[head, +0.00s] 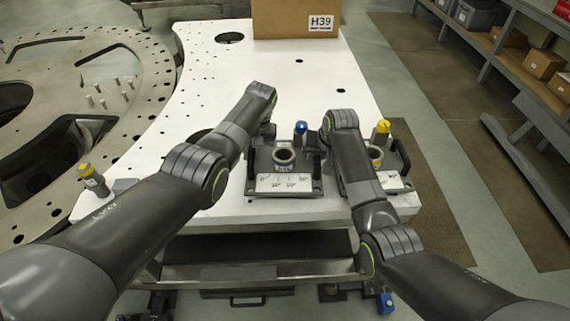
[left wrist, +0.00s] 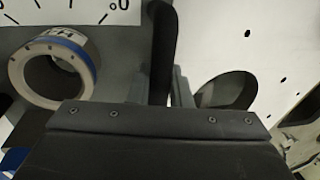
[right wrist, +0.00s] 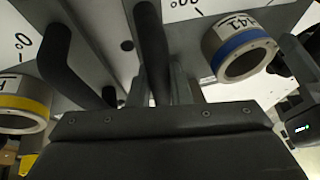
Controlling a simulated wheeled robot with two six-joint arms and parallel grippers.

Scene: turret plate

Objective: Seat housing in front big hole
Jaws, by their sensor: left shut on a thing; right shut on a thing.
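The blue-ringed housing (head: 284,158), a dark base with a round collar, two side handles and a white angle scale, is upright near the front edge of the white plate (head: 300,75). Its collar shows in the left wrist view (left wrist: 55,72) and the right wrist view (right wrist: 240,50). My left gripper (left wrist: 172,88) is shut on its left handle (left wrist: 163,50). My right gripper (right wrist: 165,92) is shut on its right handle (right wrist: 150,45). A big hole (left wrist: 225,92) lies left of the housing, mostly hidden by my left arm in the head view. I cannot tell whether the housing touches the plate.
A yellow-ringed housing (right wrist: 22,105) stands close on the right, partly behind my right arm. A blue-capped post (head: 301,128) and a yellow-capped post (head: 382,130) stand nearby. Another big hole (head: 229,38) is farther back. A cardboard box (head: 285,20) sits at the far end.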

